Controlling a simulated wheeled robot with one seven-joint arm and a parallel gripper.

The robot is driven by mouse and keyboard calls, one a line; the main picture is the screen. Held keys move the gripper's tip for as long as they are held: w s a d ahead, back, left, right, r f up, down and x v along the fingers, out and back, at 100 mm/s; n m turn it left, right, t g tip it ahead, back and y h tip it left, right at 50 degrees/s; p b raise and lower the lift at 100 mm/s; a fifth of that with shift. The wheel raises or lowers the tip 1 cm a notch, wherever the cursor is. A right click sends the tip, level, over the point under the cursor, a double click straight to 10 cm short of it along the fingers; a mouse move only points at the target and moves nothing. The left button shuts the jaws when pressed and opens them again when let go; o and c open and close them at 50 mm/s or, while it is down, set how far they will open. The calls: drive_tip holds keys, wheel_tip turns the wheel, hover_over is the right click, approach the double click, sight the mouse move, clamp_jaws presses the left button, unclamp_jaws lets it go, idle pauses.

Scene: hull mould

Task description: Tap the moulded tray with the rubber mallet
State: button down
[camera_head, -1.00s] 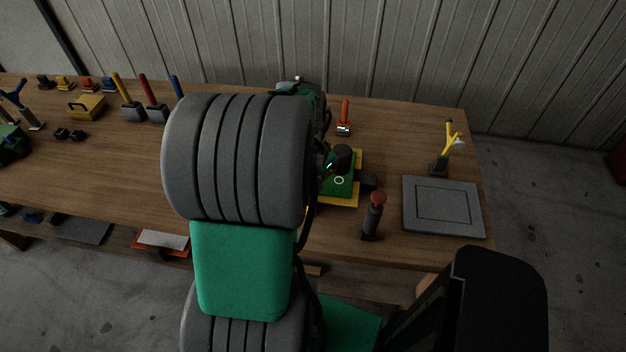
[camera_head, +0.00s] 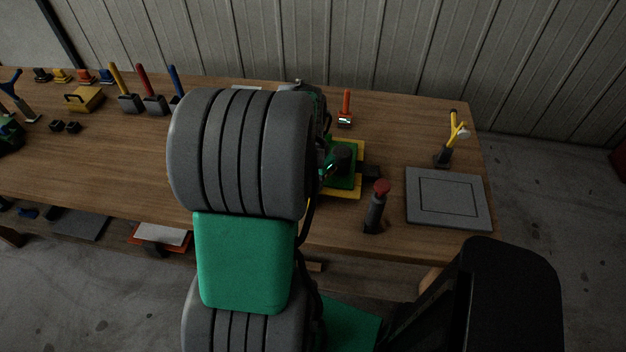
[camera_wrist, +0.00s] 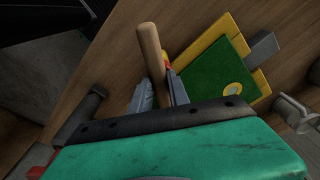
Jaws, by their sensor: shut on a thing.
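The moulded tray is a green slab in a yellow frame (camera_head: 347,177) on the workbench, partly hidden behind my arm in the head view. It also shows at the right of the wrist view (camera_wrist: 212,85), with a pale round mark on it. My gripper (camera_wrist: 157,79) is shut on the mallet's wooden handle (camera_wrist: 150,45), which stands out between its fingers. A dark round shape that looks like the mallet head (camera_head: 341,156) is over the tray in the head view. I cannot tell whether it touches the tray.
A dark post with a red knob (camera_head: 376,205) stands right of the tray, near the bench's front edge. A grey panel (camera_head: 475,211) lies farther right, with a yellow tool (camera_head: 452,138) behind it. An orange-handled tool (camera_head: 346,107) stands behind the tray.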

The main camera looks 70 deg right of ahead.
drive_tip(key=shift+s+a+r+p, duration=0.15)
drive_tip(key=shift+r+p, duration=2.1)
drive_tip(key=shift+r, duration=0.4)
drive_tip(key=shift+r, duration=0.2)
